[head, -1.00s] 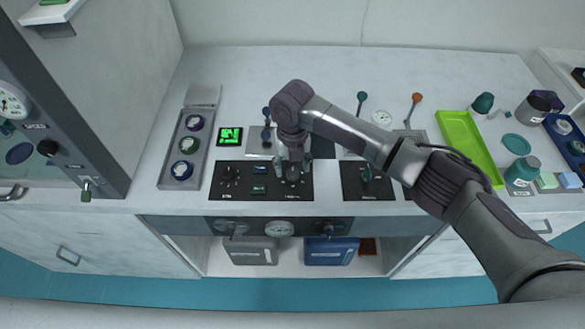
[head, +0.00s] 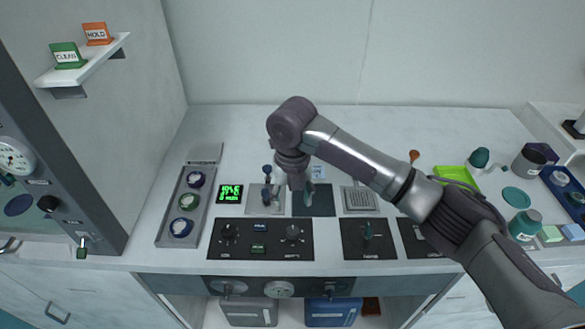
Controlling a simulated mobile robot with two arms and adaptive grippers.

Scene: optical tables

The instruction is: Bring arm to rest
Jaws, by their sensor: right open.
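My right arm comes in from the lower right and reaches over the bench. My right gripper (head: 296,186) points down above the bench, behind the black control panel (head: 262,240) and near a dark square plate (head: 322,203). Its jaws are partly hidden by my wrist; it is open, and I see nothing held in it. My left gripper is not in view.
A lever with a blue knob (head: 267,170) stands close left of the gripper. A green display (head: 229,194) and a tray with round pieces (head: 164,232) lie further left. A green tray (head: 456,173) and several containers are at right. The back of the bench is mostly clear.

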